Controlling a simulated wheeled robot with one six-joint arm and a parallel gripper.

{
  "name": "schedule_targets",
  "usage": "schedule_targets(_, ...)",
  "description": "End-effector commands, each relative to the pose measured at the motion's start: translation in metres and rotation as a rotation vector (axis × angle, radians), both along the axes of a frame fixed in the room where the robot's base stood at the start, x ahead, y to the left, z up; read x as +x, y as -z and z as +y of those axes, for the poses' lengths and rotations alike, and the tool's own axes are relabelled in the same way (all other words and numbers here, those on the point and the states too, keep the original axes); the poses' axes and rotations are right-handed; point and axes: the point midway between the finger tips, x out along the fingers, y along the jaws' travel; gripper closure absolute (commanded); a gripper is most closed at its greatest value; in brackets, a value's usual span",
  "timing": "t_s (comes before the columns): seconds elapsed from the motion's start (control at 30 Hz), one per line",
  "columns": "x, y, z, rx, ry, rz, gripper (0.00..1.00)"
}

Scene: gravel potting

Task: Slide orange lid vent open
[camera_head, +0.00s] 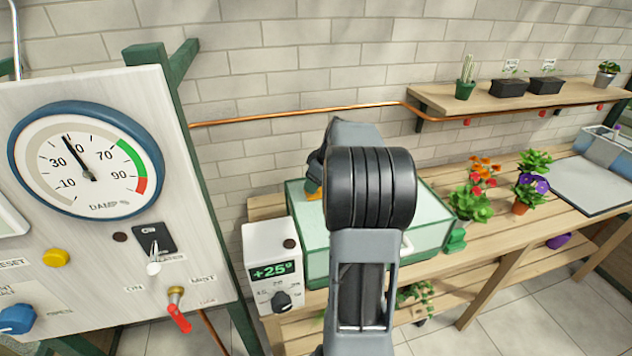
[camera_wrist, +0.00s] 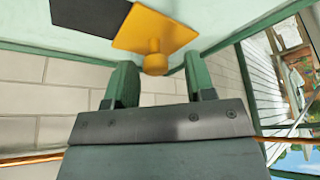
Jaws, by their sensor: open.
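The orange vent slide (camera_wrist: 158,30), a flat plate with a round knob (camera_wrist: 155,63), lies on the pale lid (camera_wrist: 240,15) in the wrist view. A dark rectangular patch (camera_wrist: 88,14) shows beside the slide's left edge. My gripper (camera_wrist: 159,75) is open, with one green finger on each side of the knob. I cannot tell whether either finger touches it. In the head view, the green-framed box (camera_head: 432,238) with its pale lid stands on the wooden bench.
A white thermostat box (camera_head: 271,265) stands close at the box's left front. A gauge panel (camera_head: 110,190) rises at the left. Flower pots (camera_head: 480,200) stand right of the box. A copper pipe (camera_head: 300,112) and a shelf (camera_head: 520,97) run along the brick wall.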

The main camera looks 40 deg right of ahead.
Motion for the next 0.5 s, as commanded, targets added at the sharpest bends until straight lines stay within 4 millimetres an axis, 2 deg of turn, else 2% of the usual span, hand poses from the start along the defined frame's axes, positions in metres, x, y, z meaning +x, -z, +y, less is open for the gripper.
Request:
schedule_targets(0.27, -0.003, -0.008, -0.002, -0.003, 0.002, -0.002, 0.50)
schedule_targets(0.5, -0.018, -0.048, -0.008, -0.004, 0.001, -0.005, 0.50)
